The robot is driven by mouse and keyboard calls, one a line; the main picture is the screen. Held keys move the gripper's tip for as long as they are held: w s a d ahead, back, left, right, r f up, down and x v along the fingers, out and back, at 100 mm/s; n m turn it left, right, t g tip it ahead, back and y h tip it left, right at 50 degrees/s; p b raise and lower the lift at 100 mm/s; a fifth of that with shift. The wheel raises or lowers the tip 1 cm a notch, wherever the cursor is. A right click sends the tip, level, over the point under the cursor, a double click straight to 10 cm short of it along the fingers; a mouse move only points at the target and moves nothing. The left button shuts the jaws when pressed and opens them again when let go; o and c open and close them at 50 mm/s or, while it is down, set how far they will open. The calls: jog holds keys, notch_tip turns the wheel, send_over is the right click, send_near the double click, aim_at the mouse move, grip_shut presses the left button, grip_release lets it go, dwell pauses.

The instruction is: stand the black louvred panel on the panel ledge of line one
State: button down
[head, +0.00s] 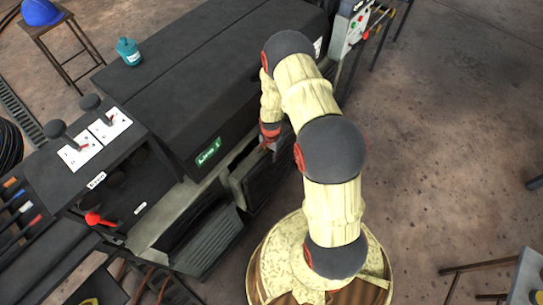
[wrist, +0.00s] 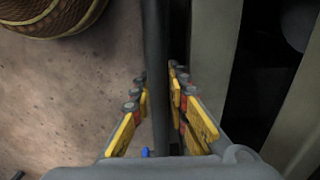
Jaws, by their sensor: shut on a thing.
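The black louvred panel (head: 272,180) is upright at the side of the line one machine, below and right of the green "Line 1" sign (head: 208,152). My gripper (head: 269,144) is at its upper edge, partly hidden by my arm. In the wrist view, my gripper (wrist: 158,82) is shut on the panel, seen edge-on as a thin dark strip (wrist: 157,45) between the yellow fingers. A pale frame member (wrist: 209,70) runs beside it on the right, with a gap between. I cannot tell whether the panel's lower edge touches the ledge.
A second dark louvred panel (head: 212,243) leans at the machine's lower left. A lever console (head: 88,143) stands left, and a stool (head: 48,22) with a blue helmet is at top left. Open floor (head: 450,130) lies to the right. A grey table (head: 526,278) is at lower right.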

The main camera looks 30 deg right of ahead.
jog(key=shift+w+f, duration=0.1)
jog(key=c, duration=1.7)
grip_release()
jog(key=shift+o, duration=0.2)
jog(key=shift+s+f, duration=0.1)
jog(key=shift+s, duration=0.15)
jog(key=r, duration=1.2)
jog(key=shift+w, duration=0.2)
